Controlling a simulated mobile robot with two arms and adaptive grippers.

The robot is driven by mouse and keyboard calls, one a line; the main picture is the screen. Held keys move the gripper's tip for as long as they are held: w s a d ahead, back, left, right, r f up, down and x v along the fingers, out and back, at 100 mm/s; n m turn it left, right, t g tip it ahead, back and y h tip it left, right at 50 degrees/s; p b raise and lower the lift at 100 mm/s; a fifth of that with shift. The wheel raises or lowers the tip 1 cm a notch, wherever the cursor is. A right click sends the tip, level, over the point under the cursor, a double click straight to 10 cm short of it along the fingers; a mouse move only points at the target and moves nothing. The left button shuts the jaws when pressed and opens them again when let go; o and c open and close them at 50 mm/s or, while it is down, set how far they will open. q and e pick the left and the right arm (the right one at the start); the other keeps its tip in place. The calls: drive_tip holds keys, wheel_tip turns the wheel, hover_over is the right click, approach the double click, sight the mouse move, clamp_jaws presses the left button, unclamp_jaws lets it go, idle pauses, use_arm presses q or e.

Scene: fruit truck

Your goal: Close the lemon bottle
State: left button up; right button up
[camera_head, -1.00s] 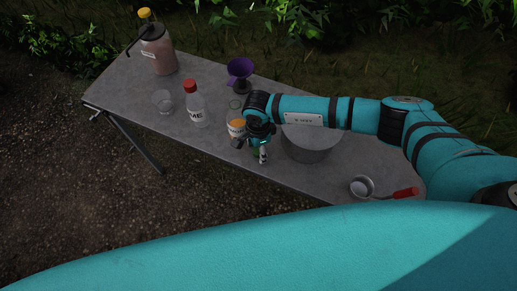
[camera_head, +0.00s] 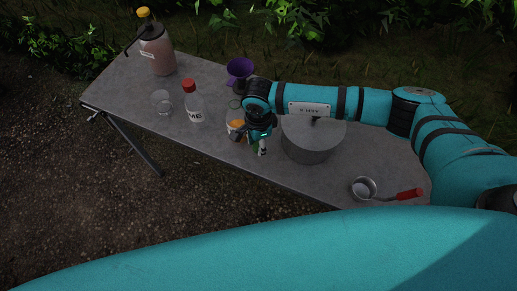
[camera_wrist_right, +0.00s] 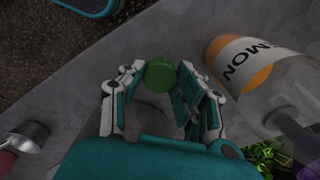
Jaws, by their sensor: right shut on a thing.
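The lemon bottle (camera_head: 236,127), clear with orange contents, stands on the table, partly hidden by my right gripper in the head view. In the right wrist view the lemon bottle (camera_wrist_right: 240,68) is at the upper right, its white label reading "MON". My right gripper (camera_head: 260,144) is just to the right of the bottle, above the table's front part. In the right wrist view the right gripper (camera_wrist_right: 158,78) is shut on a round green cap (camera_wrist_right: 159,75), apart from the bottle. My left gripper is not in view.
A grey pot (camera_head: 312,146) with a lid stands close to the right of my gripper. A red-capped bottle (camera_head: 193,103), a glass (camera_head: 161,101), a purple funnel (camera_head: 239,69) and a large jug (camera_head: 157,52) stand further left. A red-handled ladle (camera_head: 364,188) lies right.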

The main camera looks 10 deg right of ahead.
drive_tip(key=s+a+r+b, duration=0.1)
drive_tip(key=s+a+b, duration=0.2)
drive_tip(key=s, duration=1.2)
drive_tip(key=shift+s+r+b, duration=0.15)
drive_tip(key=shift+s+b, duration=0.2)
drive_tip(key=shift+b, duration=0.3)
